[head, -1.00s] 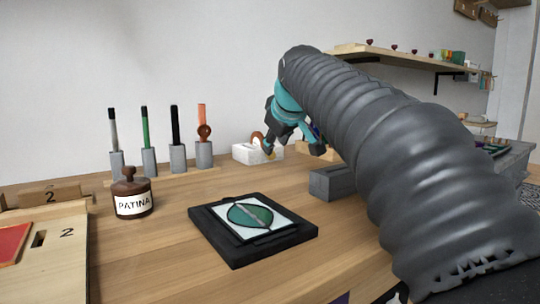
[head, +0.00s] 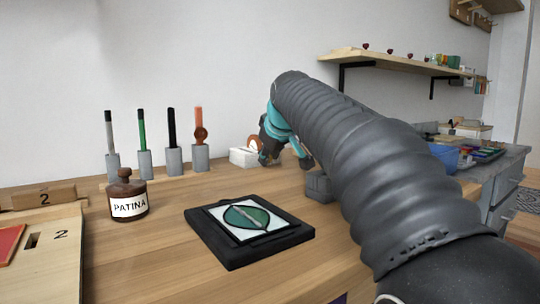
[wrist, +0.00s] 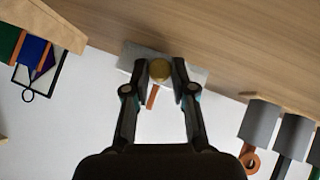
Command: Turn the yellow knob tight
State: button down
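My gripper (wrist: 160,74) has one dark finger on each side of the knob. The fingertips are very close to its sides, and I cannot tell whether they touch it.
A black stand with a green leaf panel (head: 246,219) lies on the table. A patina jar (head: 127,197) and several tools in grey holders (head: 174,160) stand left. A grey block (head: 319,188) sits just right of my gripper. A shelf (head: 390,60) hangs at the back right.

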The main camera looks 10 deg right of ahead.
jog(key=shift+d+r+p, duration=0.15)
jog(key=shift+p, duration=0.3)
jog(key=shift+w+d+r+m+y+p, duration=0.15)
jog(key=shift+m+y+p, duration=0.25)
jog(key=shift+p, duration=0.35)
jog(key=m+g+y+p, duration=0.1)
jog(key=p, duration=0.1)
jog(key=shift+d+y+p, duration=0.1)
jog(key=shift+y+p, duration=0.2)
jog(key=y+p, duration=0.1)
jog(key=m+g+y+p, duration=0.1)
jog(key=m+y+p, duration=0.1)
jog(key=y, duration=0.1)
jog(key=shift+w+d+f, duration=0.1)
jog(key=shift+d+f, duration=0.15)
jog(key=shift+g, duration=0.4)
jog(key=c, duration=1.2)
grip_release()
jog(key=shift+c, duration=0.2)
